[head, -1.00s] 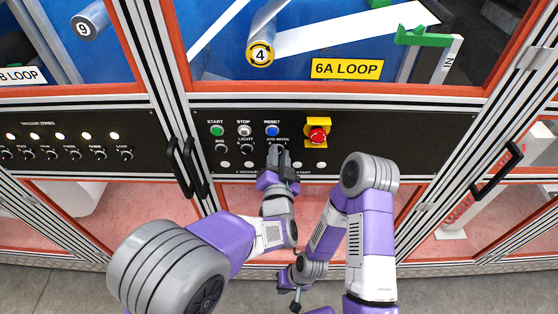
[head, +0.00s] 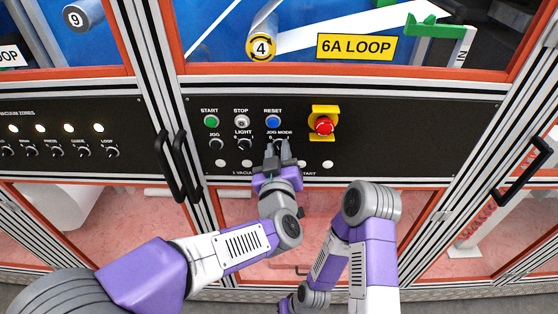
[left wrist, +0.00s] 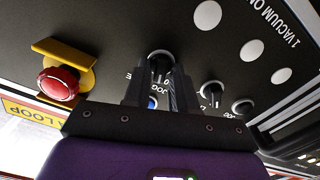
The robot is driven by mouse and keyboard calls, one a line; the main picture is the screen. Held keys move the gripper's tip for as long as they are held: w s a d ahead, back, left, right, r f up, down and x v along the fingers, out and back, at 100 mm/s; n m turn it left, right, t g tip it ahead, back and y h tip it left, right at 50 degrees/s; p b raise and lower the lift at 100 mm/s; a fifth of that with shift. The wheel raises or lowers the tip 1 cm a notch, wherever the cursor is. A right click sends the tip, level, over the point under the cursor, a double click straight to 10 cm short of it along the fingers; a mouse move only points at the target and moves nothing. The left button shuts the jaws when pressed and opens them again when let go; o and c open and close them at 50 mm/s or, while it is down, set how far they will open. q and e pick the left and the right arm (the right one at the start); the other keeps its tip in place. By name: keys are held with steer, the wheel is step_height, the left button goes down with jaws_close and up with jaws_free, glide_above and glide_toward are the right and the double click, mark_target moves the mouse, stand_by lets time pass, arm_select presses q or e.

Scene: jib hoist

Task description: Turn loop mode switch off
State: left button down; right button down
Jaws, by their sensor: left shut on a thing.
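My left gripper (head: 278,156) is at the black control panel below the yellow 6A LOOP sign, with its fingers around the knob (left wrist: 160,62) labelled JOG MODE. It is shut on this knob, which the fingers partly hide, so I cannot tell its setting. No label reading loop mode shows; a small black knob (head: 112,151) labelled LOOP sits at the right end of the vacuum zones panel at left, under a lit white lamp. My right arm is folded at the lower middle, and its fingertips are not visible.
Green START (head: 211,121), white STOP (head: 241,121) and blue RESET (head: 273,121) buttons are above the gripper. A red emergency stop (head: 324,125) on a yellow plate is to the right. Black door handles (head: 170,166) stick out between the two panels.

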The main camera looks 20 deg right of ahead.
arm_select(q)
steer(key=n+b, duration=0.3)
steer(key=n, duration=0.2)
steer(key=shift+a+f+b, duration=0.1)
steer(key=shift+a+b, duration=0.05)
steer(key=shift+b, duration=0.15)
stand_by(0.4)
steer(key=c, duration=1)
jaws_free()
steer(key=shift+o, duration=0.2)
steer(key=v, duration=0.7)
steer(key=shift+s, duration=0.3)
